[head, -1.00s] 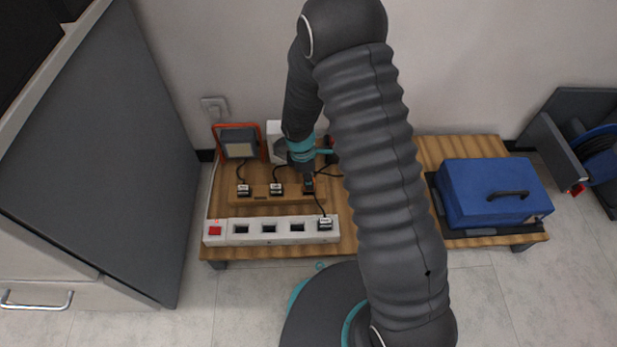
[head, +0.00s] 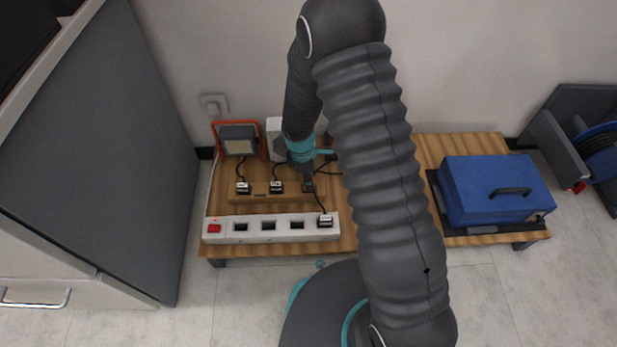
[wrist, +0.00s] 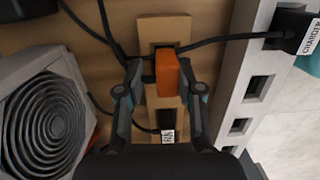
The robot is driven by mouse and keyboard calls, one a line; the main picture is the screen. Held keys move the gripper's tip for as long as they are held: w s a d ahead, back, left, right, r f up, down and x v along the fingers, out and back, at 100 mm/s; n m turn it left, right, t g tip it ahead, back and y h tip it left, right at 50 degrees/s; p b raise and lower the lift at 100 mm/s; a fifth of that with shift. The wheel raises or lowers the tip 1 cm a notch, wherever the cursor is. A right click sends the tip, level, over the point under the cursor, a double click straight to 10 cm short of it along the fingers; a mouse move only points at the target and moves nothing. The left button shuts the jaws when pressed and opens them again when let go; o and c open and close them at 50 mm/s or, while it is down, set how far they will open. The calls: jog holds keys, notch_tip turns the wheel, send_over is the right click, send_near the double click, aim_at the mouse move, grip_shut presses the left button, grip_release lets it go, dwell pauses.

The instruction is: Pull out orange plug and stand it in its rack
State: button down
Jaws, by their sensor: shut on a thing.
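My gripper (wrist: 163,88) is shut on the orange plug (wrist: 167,74), with a finger on either side in the wrist view. The plug is over the right end slot of the wooden rack (wrist: 178,24). I cannot tell whether it sits in the slot or just above it. In the head view my gripper (head: 308,184) is at the right end of the rack (head: 255,197) and hides most of the plug. The white power strip (head: 254,238) lies in front of the rack. Its right socket holds a black, white-labelled plug (head: 325,221); several sockets beside it are empty.
Two labelled black plugs (head: 243,188) (head: 276,187) stand in the rack. An orange-framed lamp (head: 239,139) is behind it, and a grey fan heater (wrist: 45,120) is close by. Black cables cross near my gripper. A blue case (head: 495,190) is at right.

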jog(key=shift+f+b, duration=0.35)
jog(key=shift+f, duration=0.3)
jog(key=c, duration=0.7)
grip_release()
jog(key=shift+o, duration=0.2)
jog(key=shift+r, duration=0.1)
notch_tip(320, 180, up, 18)
jog(key=a+p, duration=0.1)
jog(key=p, duration=0.3)
jog(key=shift+w+a+p, duration=0.25)
jog(key=shift+p, duration=0.1)
